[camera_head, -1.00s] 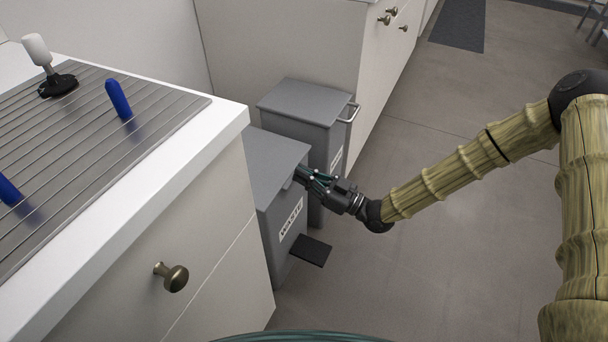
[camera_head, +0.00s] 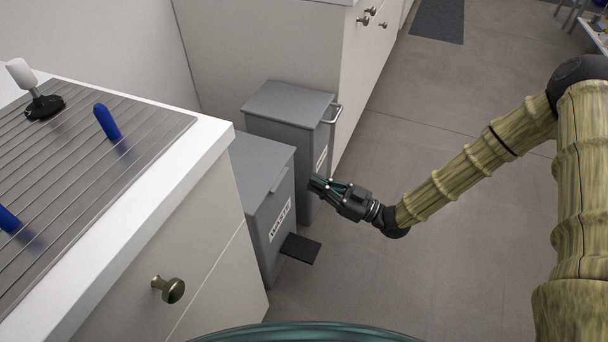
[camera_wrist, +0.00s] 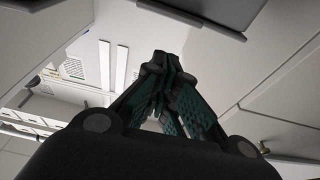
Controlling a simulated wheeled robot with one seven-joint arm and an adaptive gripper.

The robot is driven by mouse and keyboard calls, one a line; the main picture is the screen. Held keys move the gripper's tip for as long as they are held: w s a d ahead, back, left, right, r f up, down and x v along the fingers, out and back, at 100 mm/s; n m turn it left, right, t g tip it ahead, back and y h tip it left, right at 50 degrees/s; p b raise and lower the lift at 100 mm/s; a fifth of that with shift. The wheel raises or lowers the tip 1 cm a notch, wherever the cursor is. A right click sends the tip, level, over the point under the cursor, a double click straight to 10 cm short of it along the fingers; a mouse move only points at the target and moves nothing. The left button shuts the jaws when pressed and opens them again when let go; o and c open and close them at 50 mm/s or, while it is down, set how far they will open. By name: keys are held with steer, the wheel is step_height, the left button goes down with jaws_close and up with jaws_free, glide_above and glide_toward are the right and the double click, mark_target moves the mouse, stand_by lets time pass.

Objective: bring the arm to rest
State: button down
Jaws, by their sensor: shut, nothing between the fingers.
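My gripper (camera_head: 318,184) is shut and empty in the head view. It is just right of the grey bins, in front of the far one, and appears clear of the near bin. My arm reaches in from the right side of the picture, bent at a dark joint. In the wrist view the dark green fingers (camera_wrist: 163,62) of my gripper come together at their tips with nothing between them.
A near grey bin (camera_head: 262,170) with a label and dark pedal (camera_head: 301,248) and a far grey bin (camera_head: 288,103) with a bar handle stand by the cabinets. A white counter (camera_head: 215,147) with a ribbed metal top is at left. Open floor (camera_head: 430,255) lies right.

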steer(key=shift+s+d+f, duration=0.2)
steer(key=shift+s+d, duration=0.05)
steer(key=shift+d, duration=0.35)
steer(key=shift+f, duration=0.1)
steer(key=s+d+f+m+g+h, duration=0.1)
steer(key=s+f+m+h, duration=0.4)
steer(key=f, duration=0.5)
steer(key=s+d+f+m+g+h, duration=0.1)
steer(key=s+f+m+h, duration=0.2)
steer(key=s+f+h, duration=0.35)
steer(key=s+d+f+m+g+h, duration=0.35)
steer(key=s+d, duration=0.35)
steer(key=s, duration=0.3)
steer(key=s+d+f+m+g+h, duration=0.25)
steer(key=s+d+f, duration=0.35)
steer(key=s, duration=0.4)
step_height(320, 180, up, 27)
steer(key=d+h+p, duration=0.1)
steer(key=p, duration=2.5)
steer(key=shift+s+d, duration=0.25)
steer(key=shift+s, duration=0.15)
steer(key=shift+r+h, duration=0.1)
steer(key=shift+h, duration=0.15)
